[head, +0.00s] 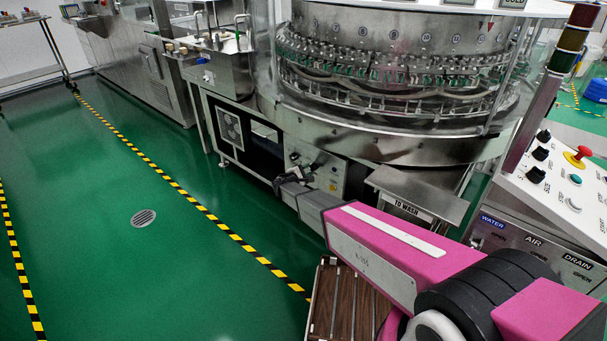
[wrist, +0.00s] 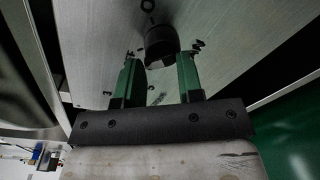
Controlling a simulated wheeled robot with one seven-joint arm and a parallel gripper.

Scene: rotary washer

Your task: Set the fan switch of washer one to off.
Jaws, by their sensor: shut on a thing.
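The washer (head: 400,145) is a large round steel machine with rows of glass vials. A grey panel (head: 331,180) with small dark controls is set low on its front; it fills much of the wrist view (wrist: 95,45). My gripper (head: 284,181) is at the left part of this panel. In the wrist view, the green fingers of my gripper (wrist: 161,62) are shut on a black rotary knob (wrist: 159,42) that stands between their tips. A small dark ring and other small marks show near the knob. The knob's setting and any label cannot be read.
A steel "TO WASH" tray (head: 420,192) juts out right of my arm. A sloped console (head: 560,190) with black knobs and a red button (head: 578,155) stands at the right. A brown slatted platform (head: 345,305) lies below my arm. The green floor (head: 90,180) at left is open.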

